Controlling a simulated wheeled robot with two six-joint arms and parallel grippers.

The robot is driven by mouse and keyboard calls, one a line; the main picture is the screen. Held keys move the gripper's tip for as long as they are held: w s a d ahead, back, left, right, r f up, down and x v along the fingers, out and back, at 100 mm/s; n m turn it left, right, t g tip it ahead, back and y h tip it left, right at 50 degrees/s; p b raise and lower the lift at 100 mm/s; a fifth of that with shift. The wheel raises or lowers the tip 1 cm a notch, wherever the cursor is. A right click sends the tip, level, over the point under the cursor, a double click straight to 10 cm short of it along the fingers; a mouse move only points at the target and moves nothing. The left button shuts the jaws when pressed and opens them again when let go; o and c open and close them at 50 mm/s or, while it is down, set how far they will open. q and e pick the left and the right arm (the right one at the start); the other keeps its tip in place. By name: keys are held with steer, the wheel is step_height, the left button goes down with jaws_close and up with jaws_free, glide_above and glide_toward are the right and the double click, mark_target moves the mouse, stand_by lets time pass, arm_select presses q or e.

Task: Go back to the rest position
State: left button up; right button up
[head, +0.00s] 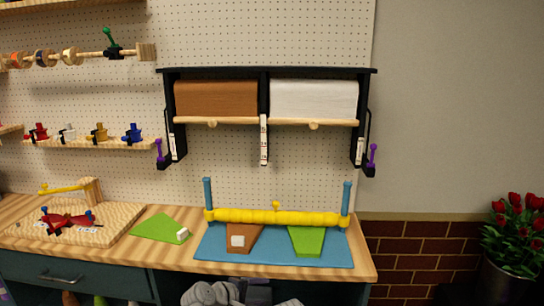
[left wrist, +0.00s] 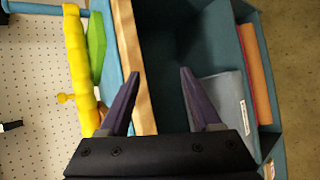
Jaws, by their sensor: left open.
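My left gripper (left wrist: 161,72) shows in the left wrist view with its two dark fingers spread apart and nothing between them. It is over the front edge of the wooden counter (left wrist: 134,60), beside the open compartment under it. In the head view only grey parts of mine show at the bottom edge, in front of the counter, and the fingers cannot be made out there. My right gripper is not seen. On the counter, a yellow roller (head: 280,217) spans two blue posts above a blue mat (head: 215,256), with brown and green sheets under it.
A green sheet (head: 160,228) with a white block lies left of the mat. A wooden board (head: 110,222) holds a red bow. A black rack (head: 265,72) with brown and white paper rolls hangs on the pegboard. Red flowers (head: 515,225) stand right.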

arm_select(q)
steer(key=s+a+f+m+g+y, duration=0.75)
steer(key=s+a+f+m, duration=0.25)
steer(key=s+a+m, duration=0.25)
steer(key=s+d+r+m+g+y+p, duration=0.1)
steer(key=s+d+r+m+y+p, duration=0.1)
steer(key=s+d+r+p, duration=0.3)
steer(key=d+r+m+p, duration=0.1)
steer(key=d+r+p, duration=0.2)
steer(key=d, duration=0.2)
steer(key=shift+s+m, duration=0.25)
steer(key=shift+m, duration=0.1)
steer(key=shift+r, duration=0.1)
